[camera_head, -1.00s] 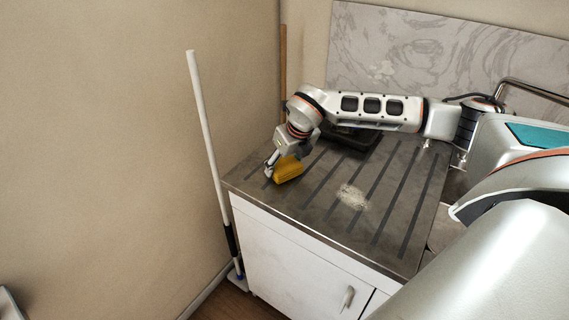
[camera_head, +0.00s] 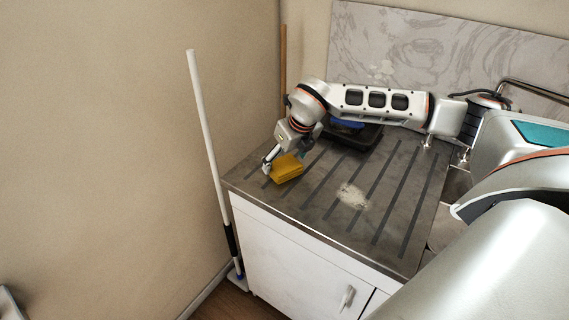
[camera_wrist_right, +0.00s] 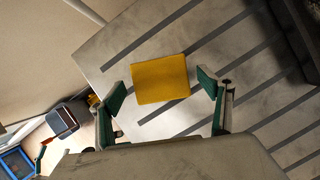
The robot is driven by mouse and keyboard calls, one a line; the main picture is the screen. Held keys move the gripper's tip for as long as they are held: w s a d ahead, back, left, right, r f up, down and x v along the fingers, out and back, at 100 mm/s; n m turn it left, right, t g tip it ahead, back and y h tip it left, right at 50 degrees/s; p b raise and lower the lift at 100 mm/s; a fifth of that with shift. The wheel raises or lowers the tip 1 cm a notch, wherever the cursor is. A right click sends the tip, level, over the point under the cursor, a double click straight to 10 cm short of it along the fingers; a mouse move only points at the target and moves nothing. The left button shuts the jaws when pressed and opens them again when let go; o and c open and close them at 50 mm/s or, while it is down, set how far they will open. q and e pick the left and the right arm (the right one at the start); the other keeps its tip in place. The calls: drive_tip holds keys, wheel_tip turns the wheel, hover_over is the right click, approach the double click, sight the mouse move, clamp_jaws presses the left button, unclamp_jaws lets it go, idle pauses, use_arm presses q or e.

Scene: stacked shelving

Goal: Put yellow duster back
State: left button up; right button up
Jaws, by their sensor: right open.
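The yellow duster (camera_head: 287,169) lies on the grooved metal draining board (camera_head: 325,205), near its left corner. My right gripper (camera_head: 284,159) is directly above and beside it, pointing down. In the right wrist view the duster (camera_wrist_right: 160,79) lies flat on the board, between and just beyond the two green-padded fingers. My right gripper (camera_wrist_right: 162,88) is spread wider than the duster, with a gap on both sides. My left gripper is out of view.
A black tray (camera_head: 366,143) with a blue item (camera_head: 347,124) stands behind the forearm. A pale dirt patch (camera_head: 353,196) marks the board's middle. A white-handled mop (camera_head: 208,140) leans at the wall left of the white cabinet (camera_head: 290,262). The board's front is otherwise clear.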

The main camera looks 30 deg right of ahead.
drive_tip(key=v, duration=1)
